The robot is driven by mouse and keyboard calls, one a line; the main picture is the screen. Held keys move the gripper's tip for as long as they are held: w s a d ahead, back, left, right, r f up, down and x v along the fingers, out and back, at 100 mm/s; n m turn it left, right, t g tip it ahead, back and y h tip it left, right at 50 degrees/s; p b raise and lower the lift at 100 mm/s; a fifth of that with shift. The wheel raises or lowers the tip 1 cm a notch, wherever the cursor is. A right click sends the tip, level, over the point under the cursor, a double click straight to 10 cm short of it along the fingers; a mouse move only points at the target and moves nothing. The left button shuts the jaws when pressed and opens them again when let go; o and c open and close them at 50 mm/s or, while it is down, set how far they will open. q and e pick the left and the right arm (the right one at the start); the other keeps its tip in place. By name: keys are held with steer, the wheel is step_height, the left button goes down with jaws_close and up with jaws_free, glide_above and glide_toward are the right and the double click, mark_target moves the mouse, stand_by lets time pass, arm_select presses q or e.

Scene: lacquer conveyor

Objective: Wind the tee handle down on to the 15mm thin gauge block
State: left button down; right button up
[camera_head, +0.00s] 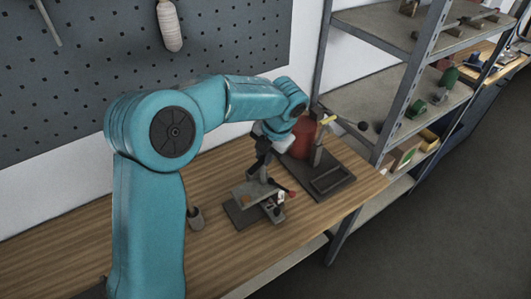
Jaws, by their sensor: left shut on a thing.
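My left gripper (262,168) reaches down from the teal arm over a small grey fixture (241,215) on the wooden bench. Its dark fingers are shut at the top of the fixture's upright stem, where the tee handle sits. The fingers hide most of the handle. Below is a flat grey plate (249,191) above a darker base. I cannot make out which piece is the 15mm thin gauge block. My right gripper is not in view.
Close behind on the right stand a red rounded object (301,142), a post with a yellow top (325,121) and a dark tray (328,180). A small dark cup (195,217) stands left of the fixture. Metal shelving (405,95) rises beyond the bench's right end.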

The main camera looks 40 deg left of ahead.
arm_select(q)
steer(key=shift+m, duration=0.6)
steer(key=c, duration=1.1)
jaws_free()
steer(key=shift+d, duration=0.1)
steer(key=shift+o, duration=0.2)
steer(key=shift+s+r, duration=0.1)
